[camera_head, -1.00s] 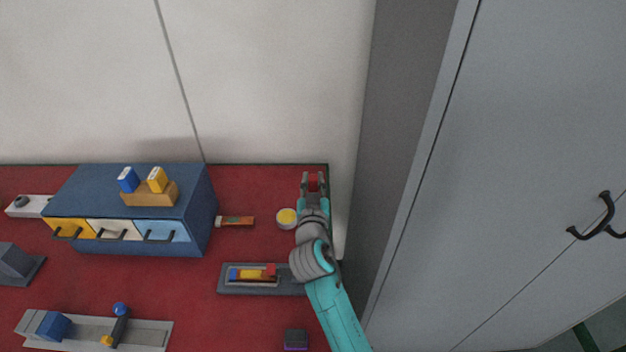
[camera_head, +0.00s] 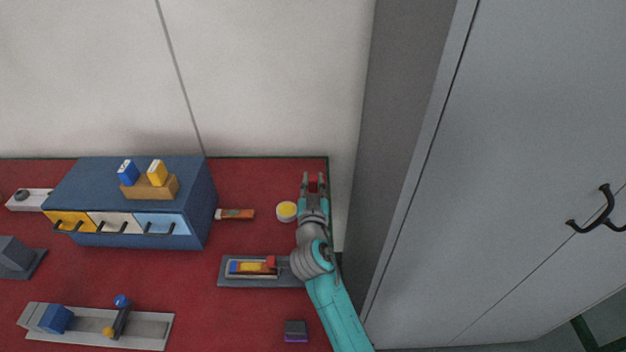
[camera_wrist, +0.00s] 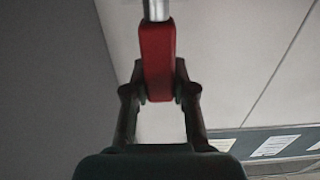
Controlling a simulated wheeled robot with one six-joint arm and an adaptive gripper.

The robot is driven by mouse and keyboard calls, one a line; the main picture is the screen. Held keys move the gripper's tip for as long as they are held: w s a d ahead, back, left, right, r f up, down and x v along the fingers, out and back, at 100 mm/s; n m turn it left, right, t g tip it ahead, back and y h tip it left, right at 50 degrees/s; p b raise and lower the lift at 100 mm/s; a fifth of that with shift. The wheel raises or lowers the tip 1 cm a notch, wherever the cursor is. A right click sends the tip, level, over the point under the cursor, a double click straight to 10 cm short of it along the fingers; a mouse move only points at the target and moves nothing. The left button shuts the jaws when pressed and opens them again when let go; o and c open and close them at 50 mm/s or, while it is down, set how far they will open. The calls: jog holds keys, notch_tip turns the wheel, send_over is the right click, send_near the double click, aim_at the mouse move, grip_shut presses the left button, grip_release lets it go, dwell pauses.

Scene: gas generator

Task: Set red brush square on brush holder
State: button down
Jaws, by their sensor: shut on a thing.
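My gripper (camera_head: 313,180) is at the right end of the red table, just beyond the yellow-topped round tin. It is shut on the red brush (camera_head: 313,186). In the wrist view the brush (camera_wrist: 157,50) shows as a red block between the fingertips (camera_wrist: 160,92), with a silver cylindrical part at its upper end. Its far end is cut off by the picture edge. A tan wooden stand (camera_head: 149,192) on the blue cabinet bears upright blue and yellow pieces. A dark tray (camera_head: 228,282) bears blue, yellow and red pieces. I cannot tell which is the brush holder.
The blue cabinet (camera_head: 204,215) with coloured drawers stands at the left. The tin (camera_head: 286,211) and an orange tube (camera_head: 237,214) lie between it and my arm. A small dark block (camera_head: 295,328) lies nearer. A tall grey cabinet (camera_head: 480,180) bounds the right.

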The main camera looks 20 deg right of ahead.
jog(key=shift+f, duration=0.5)
jog(key=c, duration=0.9)
grip_release()
jog(key=v, duration=1.2)
